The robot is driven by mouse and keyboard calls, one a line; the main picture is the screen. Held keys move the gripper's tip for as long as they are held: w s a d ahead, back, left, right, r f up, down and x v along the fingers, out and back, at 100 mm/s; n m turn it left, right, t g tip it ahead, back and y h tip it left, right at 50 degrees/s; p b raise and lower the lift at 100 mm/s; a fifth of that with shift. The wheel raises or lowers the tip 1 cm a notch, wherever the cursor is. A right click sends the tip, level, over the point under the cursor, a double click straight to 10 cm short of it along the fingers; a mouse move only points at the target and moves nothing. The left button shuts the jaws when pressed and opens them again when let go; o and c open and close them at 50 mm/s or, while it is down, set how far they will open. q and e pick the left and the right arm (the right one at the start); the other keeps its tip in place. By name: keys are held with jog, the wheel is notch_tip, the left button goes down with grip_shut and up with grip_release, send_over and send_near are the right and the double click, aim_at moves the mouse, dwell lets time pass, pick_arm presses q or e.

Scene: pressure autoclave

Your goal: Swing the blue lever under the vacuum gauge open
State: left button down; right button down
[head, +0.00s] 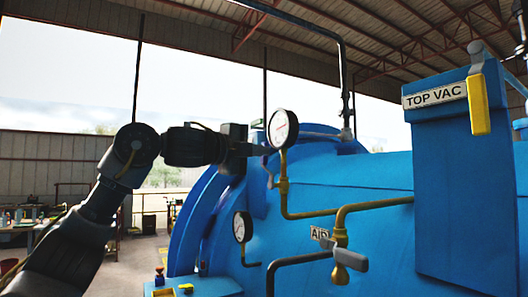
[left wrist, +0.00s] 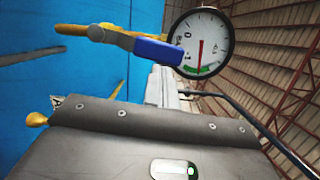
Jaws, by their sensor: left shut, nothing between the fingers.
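The vacuum gauge (head: 283,129) is a round white dial on a yellow pipe in the head view; it also shows at the top of the left wrist view (left wrist: 201,42). My right gripper is out of view.
The big blue autoclave (head: 370,215) fills the right. A second gauge (head: 242,227) and a grey-handled valve (head: 350,258) by the AIR label sit lower. A TOP VAC box (head: 463,175) with a yellow handle (head: 478,105) stands at right.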

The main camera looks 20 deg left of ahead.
pick_arm(q)
jog(key=shift+w+a, duration=0.35)
jog(key=shift+w, duration=0.1)
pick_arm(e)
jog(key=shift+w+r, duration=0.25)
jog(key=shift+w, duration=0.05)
